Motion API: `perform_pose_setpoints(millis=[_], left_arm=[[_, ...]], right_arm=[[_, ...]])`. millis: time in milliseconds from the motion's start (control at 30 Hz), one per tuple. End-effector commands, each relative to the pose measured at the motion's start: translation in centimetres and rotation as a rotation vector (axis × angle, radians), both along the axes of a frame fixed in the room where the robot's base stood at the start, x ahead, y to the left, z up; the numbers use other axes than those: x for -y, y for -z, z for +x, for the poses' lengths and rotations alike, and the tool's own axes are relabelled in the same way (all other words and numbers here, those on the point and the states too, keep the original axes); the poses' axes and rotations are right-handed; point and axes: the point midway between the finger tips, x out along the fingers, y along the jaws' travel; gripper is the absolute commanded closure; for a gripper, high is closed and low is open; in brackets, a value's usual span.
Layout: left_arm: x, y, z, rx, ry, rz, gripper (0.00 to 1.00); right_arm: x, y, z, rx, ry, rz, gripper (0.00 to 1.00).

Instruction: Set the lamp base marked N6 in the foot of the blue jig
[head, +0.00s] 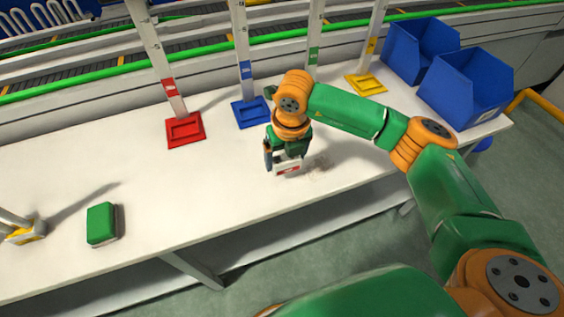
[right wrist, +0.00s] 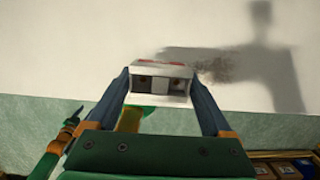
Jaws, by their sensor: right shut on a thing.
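My right gripper (head: 286,161) is shut on a small white lamp base (head: 288,168) with a red label, at the middle of the table near its front edge. Its mark is too small to read. In the right wrist view the lamp base (right wrist: 160,83) sits between the two dark fingers, with two square faces towards the camera. The blue jig's foot (head: 250,112) is a flat blue frame under a white post, farther back and left of the gripper; it looks empty. My left arm shows small at the left of the right wrist view; its jaws are unclear.
The red jig's foot (head: 185,130) stands left of the blue one, the yellow foot (head: 366,84) at right. My arm hides the green foot. A green block (head: 102,223) and a yellow-and-white piece (head: 27,232) lie at left. Blue bins (head: 465,88) stand at back right.

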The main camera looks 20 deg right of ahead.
Motion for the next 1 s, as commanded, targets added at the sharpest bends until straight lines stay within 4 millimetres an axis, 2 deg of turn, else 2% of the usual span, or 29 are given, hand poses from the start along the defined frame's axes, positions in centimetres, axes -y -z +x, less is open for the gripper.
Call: perform_pose_setpoints(millis=[133, 200, 300, 633, 667, 700, 1000], left_arm=[[0.0, -0.5, 0.0, 0.000, 0.000, 0.000, 0.50], [0.0, -0.5, 0.0, 0.000, 0.000, 0.000, 0.50], [0.0, -0.6, 0.0, 0.000, 0.000, 0.000, 0.50], [0.0, -0.1, 0.0, 0.001, 0.000, 0.000, 0.50], [0.0, -0.2, 0.0, 0.001, 0.000, 0.000, 0.50], [0.0, -0.3, 0.0, 0.001, 0.000, 0.000, 0.50], [0.0, -0.7, 0.0, 0.001, 0.000, -0.001, 0.50]], right_arm=[[-1.4, 1.7, 0.4, -0.003, -0.002, 0.000, 0.72], [-1.3, 3.3, 0.4, -0.004, 0.001, 0.001, 0.72], [-1.2, 4.6, 0.4, -0.001, -0.001, 0.001, 0.72], [-1.2, 5.1, 0.5, 0.001, -0.002, 0.001, 0.72], [-1.2, 5.0, 0.5, 0.001, -0.002, 0.001, 0.10], [-1.2, 4.9, 0.5, 0.001, -0.002, 0.001, 0.00], [-1.2, 4.3, 0.5, 0.001, -0.002, 0.002, 0.00]])
